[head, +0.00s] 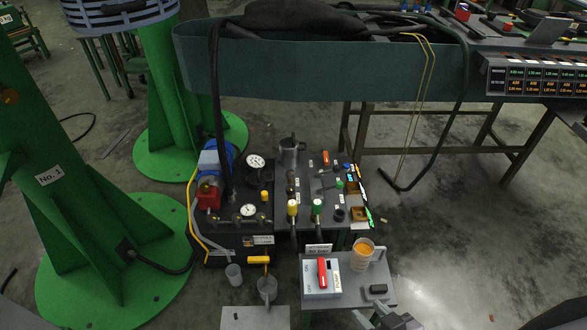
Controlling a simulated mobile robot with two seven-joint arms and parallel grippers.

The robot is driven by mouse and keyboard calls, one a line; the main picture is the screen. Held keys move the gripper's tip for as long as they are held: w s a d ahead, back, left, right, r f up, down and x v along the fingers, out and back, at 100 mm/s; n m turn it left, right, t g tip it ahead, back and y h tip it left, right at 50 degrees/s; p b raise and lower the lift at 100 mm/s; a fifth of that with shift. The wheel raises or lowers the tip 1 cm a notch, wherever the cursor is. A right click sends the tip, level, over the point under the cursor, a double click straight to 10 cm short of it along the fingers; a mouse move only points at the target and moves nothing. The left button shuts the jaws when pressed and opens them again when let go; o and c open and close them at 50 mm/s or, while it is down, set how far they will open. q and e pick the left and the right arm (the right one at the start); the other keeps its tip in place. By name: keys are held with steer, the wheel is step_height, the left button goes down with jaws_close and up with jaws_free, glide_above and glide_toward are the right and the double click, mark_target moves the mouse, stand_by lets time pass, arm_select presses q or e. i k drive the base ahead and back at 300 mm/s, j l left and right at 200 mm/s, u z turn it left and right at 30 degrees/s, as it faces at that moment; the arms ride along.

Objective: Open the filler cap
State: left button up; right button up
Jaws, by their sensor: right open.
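My right gripper (385,320) is at the bottom edge of the head view, just below the grey stand. Its jaws are open and hold nothing that I can see. The filler cap cannot be told apart with certainty. Cap-like parts on the dark bench unit (272,225) are a yellow knob (292,208), a green knob (318,205) and a small black round part (340,214). My gripper is apart from all of these, nearer the camera. My left gripper is not in view.

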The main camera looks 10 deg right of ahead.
mark_target(259, 178)
steer(key=j+z, duration=0.15)
steer(key=z, duration=0.2)
steer(key=i+j+z, duration=0.1)
steer(key=z, duration=0.25)
steer(key=j+z, duration=0.35)
steer(key=i+j+z, duration=0.1)
steer(key=j+z, duration=0.75)
steer(key=j, duration=0.25)
steer(key=i+j+z, duration=0.1)
steer(key=j, duration=0.3)
